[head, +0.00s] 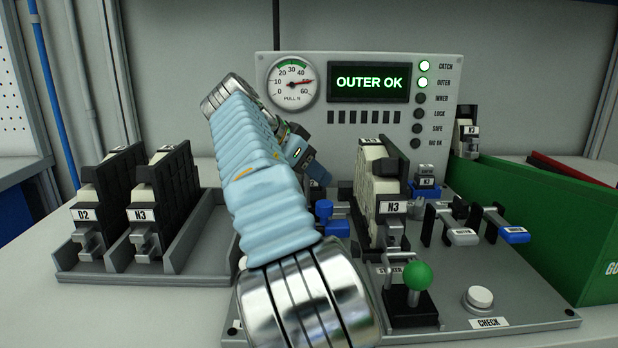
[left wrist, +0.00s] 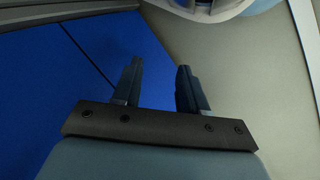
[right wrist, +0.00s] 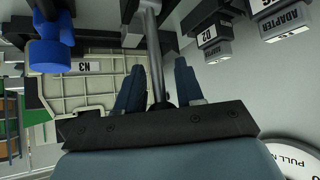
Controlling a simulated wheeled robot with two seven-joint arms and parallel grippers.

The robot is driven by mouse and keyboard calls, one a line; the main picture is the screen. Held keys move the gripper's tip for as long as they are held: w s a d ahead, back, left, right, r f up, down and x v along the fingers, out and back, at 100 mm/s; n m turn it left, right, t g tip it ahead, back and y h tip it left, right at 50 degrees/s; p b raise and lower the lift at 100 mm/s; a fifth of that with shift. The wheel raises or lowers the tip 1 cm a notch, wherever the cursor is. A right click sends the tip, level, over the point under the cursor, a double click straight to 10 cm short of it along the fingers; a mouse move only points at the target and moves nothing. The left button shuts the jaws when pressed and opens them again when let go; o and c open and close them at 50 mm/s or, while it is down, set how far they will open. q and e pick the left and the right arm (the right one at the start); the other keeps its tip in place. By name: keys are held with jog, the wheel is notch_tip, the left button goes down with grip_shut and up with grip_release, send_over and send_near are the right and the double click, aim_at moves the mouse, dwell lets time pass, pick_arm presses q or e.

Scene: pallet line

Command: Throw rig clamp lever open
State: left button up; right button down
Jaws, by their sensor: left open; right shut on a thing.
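The test rig base (head: 540,300) carries a clamped unit labelled N3 (head: 393,208), which also shows in the right wrist view (right wrist: 85,68). My right gripper (head: 322,180) is left of the unit, and my arm hides much of that side. In the right wrist view my right gripper (right wrist: 160,75) is shut on a grey metal rod (right wrist: 153,40), which looks like the clamp lever. A blue clamp part (head: 330,222) sits beside the unit, and a blue knob (right wrist: 45,50) shows in the right wrist view. My left gripper (left wrist: 155,75) is open and empty, away from the rig.
The panel screen (head: 369,83) reads OUTER OK; the CATCH and OUTER lamps are lit green. A tray (head: 130,274) with units D2 and N3 stands left. A green-knobbed lever (head: 418,276) and CHECK button (head: 479,297) are in front. A green bin (head: 560,230) stands right.

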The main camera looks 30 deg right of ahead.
jog(key=w+a+h, duration=0.1)
jog(key=h, duration=0.1)
jog(key=a+n+g+h+b, duration=0.1)
jog(key=shift+w+a+g+h, duration=0.3)
jog(key=shift+w+h, duration=0.05)
jog(key=shift+h, duration=0.05)
jog(key=shift+w+a+f, duration=0.1)
jog(key=shift+a, duration=0.05)
jog(key=shift+w+a, duration=0.1)
jog(key=shift+a, duration=0.1)
jog(key=c, duration=0.8)
grip_release()
